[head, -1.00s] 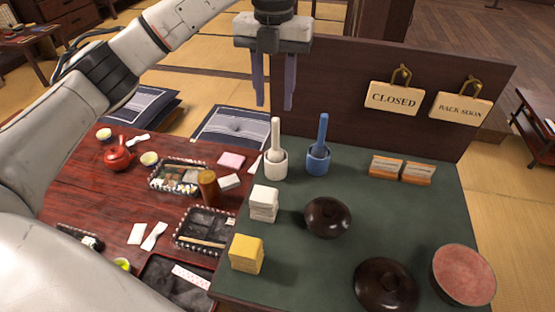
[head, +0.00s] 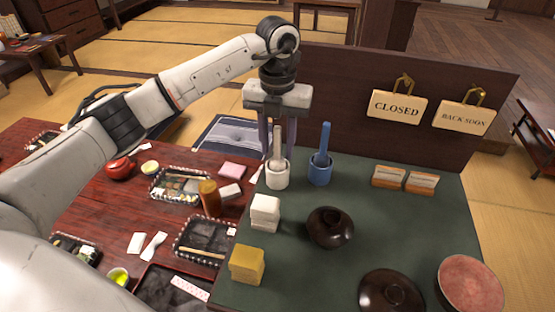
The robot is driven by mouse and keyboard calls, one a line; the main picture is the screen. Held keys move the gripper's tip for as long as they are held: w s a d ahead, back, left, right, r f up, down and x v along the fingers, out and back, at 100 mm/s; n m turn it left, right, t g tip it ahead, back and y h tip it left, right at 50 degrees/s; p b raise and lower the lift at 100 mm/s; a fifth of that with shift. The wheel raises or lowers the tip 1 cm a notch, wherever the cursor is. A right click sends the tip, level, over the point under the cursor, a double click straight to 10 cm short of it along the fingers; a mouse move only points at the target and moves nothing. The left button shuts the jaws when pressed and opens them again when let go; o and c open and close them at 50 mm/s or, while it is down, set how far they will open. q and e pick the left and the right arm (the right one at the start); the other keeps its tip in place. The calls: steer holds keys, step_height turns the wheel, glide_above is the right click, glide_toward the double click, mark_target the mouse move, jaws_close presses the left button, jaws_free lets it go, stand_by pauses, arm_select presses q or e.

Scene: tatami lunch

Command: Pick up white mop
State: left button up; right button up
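The white mop (head: 277,144) stands upright in a white cup-shaped holder (head: 277,176) at the back left of the green-topped table. My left gripper (head: 277,150) points down over it, with its two fingers apart. One finger shows on each side of the white handle. The handle hides part of the gap, and I cannot tell whether the fingers are level with it in depth or a little behind. No contact shows. My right gripper is out of view.
A blue mop (head: 325,139) in a blue holder stands close on the right. A dark board (head: 345,110) with hanging signs rises behind. White blocks (head: 265,211), a dark lidded bowl (head: 330,228) and a yellow block (head: 247,265) stand nearer. A red table (head: 100,210) with trays lies left.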

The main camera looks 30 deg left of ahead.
arm_select(q)
jaws_close()
